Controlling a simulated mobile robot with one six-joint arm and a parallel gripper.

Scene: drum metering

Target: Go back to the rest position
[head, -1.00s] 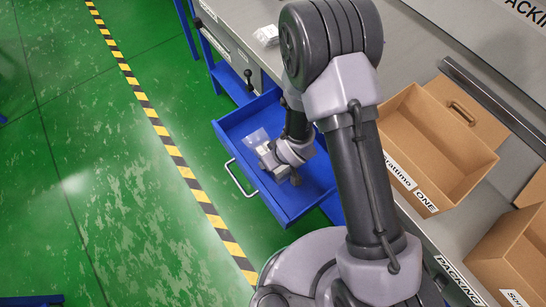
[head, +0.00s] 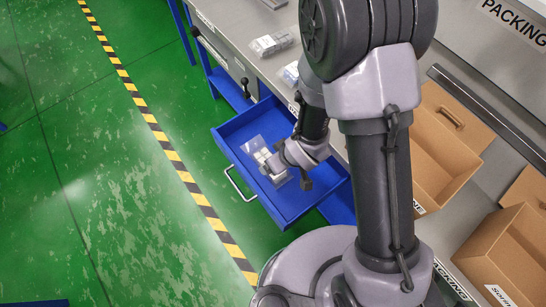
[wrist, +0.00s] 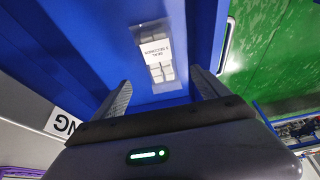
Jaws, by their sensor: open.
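My gripper (wrist: 160,95) is open, with its two fingers apart and nothing between them. In the head view the wrist (head: 297,160) hangs over the open blue drawer (head: 232,128), and the fingertips are hard to make out there. A clear bag with white labelled blocks (wrist: 156,50) lies on the drawer floor ahead of the fingers, apart from them. The same bag shows in the head view (head: 256,146), partly hidden by my wrist.
The drawer handle (head: 238,184) sticks out over the green floor. Cardboard boxes (head: 505,255) stand on the grey bench at the right. A small clear pack (head: 271,43) lies on the bench behind the drawer. A yellow-black stripe (head: 160,135) crosses the open floor.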

